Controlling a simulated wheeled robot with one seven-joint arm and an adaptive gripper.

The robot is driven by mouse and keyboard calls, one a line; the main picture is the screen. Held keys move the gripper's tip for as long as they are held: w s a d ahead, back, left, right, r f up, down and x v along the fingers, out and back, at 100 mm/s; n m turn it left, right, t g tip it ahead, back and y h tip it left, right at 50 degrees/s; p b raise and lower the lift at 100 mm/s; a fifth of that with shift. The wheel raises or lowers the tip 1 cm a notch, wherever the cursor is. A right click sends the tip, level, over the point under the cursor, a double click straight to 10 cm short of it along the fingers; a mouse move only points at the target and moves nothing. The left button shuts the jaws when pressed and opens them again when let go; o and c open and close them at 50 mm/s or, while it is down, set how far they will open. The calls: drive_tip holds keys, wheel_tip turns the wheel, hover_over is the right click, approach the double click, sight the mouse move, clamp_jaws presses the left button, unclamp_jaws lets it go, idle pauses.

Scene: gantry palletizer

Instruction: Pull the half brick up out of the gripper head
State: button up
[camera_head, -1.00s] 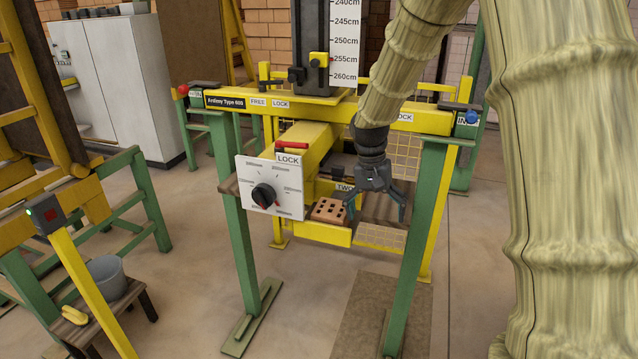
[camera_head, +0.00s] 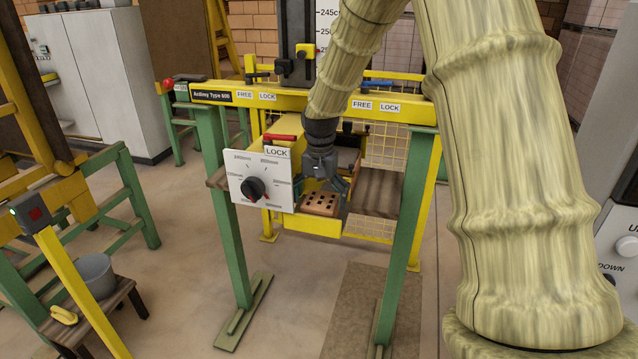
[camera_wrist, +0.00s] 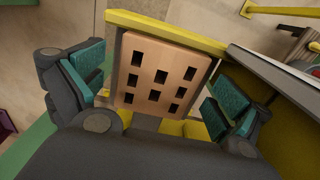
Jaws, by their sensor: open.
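The half brick (camera_head: 320,203) is a tan block with several square holes in its top. It sits in the yellow gripper head (camera_head: 312,224), between its yellow walls, below the gantry beam. In the wrist view the half brick (camera_wrist: 160,75) lies centred between my fingers, with a yellow bar (camera_wrist: 180,32) along its far edge. My gripper (camera_head: 325,186) is open just above the brick, its teal-padded fingers on either side. In the wrist view my gripper (camera_wrist: 155,95) shows a gap between each finger and the brick. The brick's lower part is hidden.
A white dial panel (camera_head: 261,182) with a black knob stands close left of my gripper. Green posts (camera_head: 405,235) flank the head, and the yellow beam (camera_head: 340,101) with FREE and LOCK labels crosses above. A brown plank (camera_head: 376,193) lies to the right.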

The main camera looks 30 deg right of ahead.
sight(320, 202)
drive_tip(key=shift+f+p, duration=0.5)
drive_tip(key=shift+f, duration=1.65)
drive_tip(key=shift+c, duration=0.2)
drive_tip(key=c, duration=1.3)
drive_tip(key=shift+r, duration=0.15)
